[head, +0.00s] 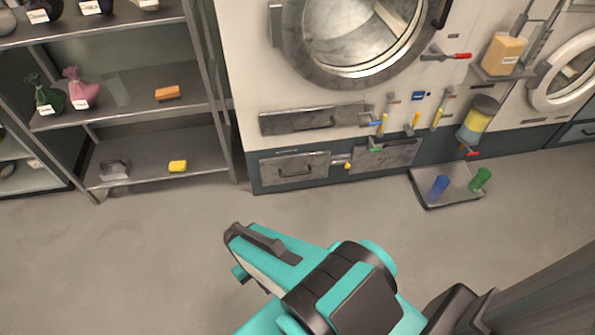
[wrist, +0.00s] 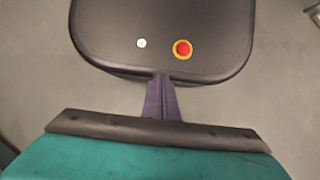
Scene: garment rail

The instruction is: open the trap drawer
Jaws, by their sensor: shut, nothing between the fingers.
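The big machine's front (head: 240,60) is at the top of the head view. Low on it are a wide grey panel with a handle (head: 312,120), a lower left drawer front with a bar handle (head: 295,169), and a lower right panel (head: 385,156). All look closed. No readable label tells which is the trap drawer. My teal arm is in the foreground, well apart from the machine. My gripper (wrist: 161,85) is shut and empty in the wrist view, pointing over my own dark base. Its fingers cannot be made out in the head view.
Coloured valve levers (head: 380,123) stick out right of the wide panel. A yellow knob (head: 347,166) sits between the lower fronts. A floor tray (head: 430,200) with blue and green cylinders stands at right. A shelf rack (head: 229,150) stands left. The floor before the drawer is clear.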

